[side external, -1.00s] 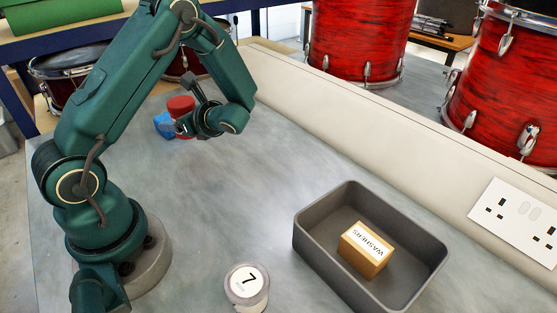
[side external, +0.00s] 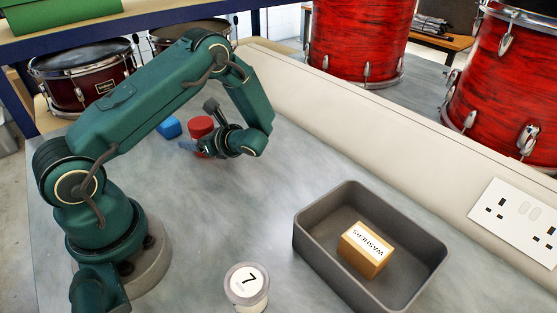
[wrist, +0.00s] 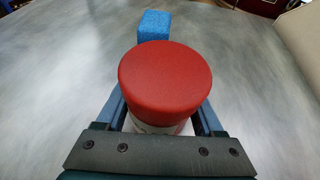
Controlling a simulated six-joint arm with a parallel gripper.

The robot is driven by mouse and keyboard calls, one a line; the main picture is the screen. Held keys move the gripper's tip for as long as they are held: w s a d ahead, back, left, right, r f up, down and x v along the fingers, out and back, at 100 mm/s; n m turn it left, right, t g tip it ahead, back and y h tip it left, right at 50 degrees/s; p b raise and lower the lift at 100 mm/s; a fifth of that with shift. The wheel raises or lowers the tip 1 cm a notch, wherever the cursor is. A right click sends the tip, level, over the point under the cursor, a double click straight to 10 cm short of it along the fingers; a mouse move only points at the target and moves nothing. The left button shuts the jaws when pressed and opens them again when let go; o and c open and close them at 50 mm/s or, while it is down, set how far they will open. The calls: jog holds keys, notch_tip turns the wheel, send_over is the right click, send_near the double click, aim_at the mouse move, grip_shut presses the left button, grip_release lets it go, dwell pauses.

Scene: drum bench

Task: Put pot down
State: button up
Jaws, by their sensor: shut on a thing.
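The pot with a red lid (side external: 201,125) is between the fingers of my gripper (side external: 203,145). In the wrist view the red lid (wrist: 165,80) fills the middle, with a strip of its white body below and a blue finger on each side. My gripper (wrist: 165,118) is shut on the pot. The pot looks upright. Its base is hidden, so I cannot tell whether it touches the bench.
A blue block (side external: 169,127) lies behind the pot and also shows in the wrist view (wrist: 155,24). A grey tray (side external: 312,250) holds a box labelled washers (side external: 364,250). A white pot marked 7 (side external: 247,287) stands at the front. The middle bench is clear.

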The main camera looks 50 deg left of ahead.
jog(key=o, duration=1.5)
jog(key=shift+f, duration=0.1)
jog(key=shift+c, duration=0.2)
